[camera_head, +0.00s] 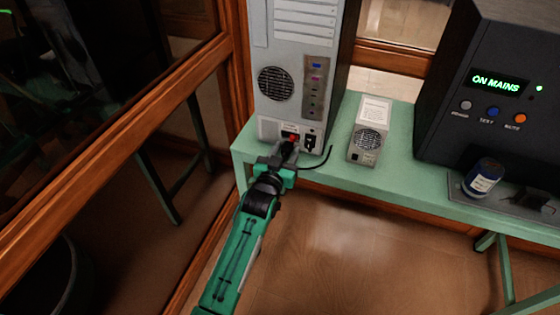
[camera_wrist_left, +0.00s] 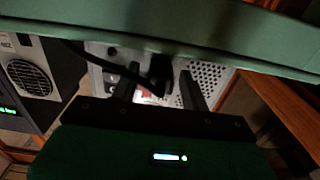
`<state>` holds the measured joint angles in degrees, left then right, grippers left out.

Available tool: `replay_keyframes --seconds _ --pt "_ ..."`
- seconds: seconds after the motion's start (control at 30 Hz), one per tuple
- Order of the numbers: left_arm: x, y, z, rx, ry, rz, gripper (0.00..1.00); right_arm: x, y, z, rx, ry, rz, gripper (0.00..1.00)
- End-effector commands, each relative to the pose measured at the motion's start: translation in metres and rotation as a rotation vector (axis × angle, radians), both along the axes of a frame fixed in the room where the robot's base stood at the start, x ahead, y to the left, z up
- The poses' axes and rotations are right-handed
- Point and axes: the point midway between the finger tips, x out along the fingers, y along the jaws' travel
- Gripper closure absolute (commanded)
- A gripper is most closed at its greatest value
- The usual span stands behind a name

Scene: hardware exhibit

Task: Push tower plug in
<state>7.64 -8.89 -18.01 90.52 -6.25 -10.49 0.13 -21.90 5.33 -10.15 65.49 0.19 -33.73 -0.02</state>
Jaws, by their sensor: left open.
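The grey tower (camera_head: 297,75) stands upright on the green bench, its rear panel facing me. A red switch (camera_head: 292,136) and a black socket (camera_head: 310,141) sit low on that panel. My left gripper (camera_head: 284,151) is open, close to the bottom of the panel. In the left wrist view a black plug (camera_wrist_left: 161,68) shows between the spread fingers of the gripper (camera_wrist_left: 158,86). Its black cord (camera_head: 322,161) curves away to the right over the bench edge. I cannot tell whether the plug touches the socket. My right gripper is not in view.
A small grey power supply unit (camera_head: 368,143) with a label card stands right of the tower. The green bench (camera_head: 420,190) edge runs beneath, with wooden frames at left.

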Motion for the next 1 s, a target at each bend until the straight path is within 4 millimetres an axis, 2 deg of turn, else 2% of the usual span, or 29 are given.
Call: replay_keyframes --seconds 0.17,0.6,0.8,1.0 --pt "-0.022 0.007 -0.002 0.001 0.002 0.0 0.55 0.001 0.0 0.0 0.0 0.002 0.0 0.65" --pt "-0.103 0.033 -0.001 0.0 0.001 0.0 0.55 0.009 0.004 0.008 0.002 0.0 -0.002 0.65" --pt "-0.123 0.04 -0.001 0.0 0.001 0.0 0.55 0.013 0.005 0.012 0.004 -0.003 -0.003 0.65" --pt "-0.128 0.041 0.0 0.0 -0.001 0.0 0.55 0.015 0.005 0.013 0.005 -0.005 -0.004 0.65"
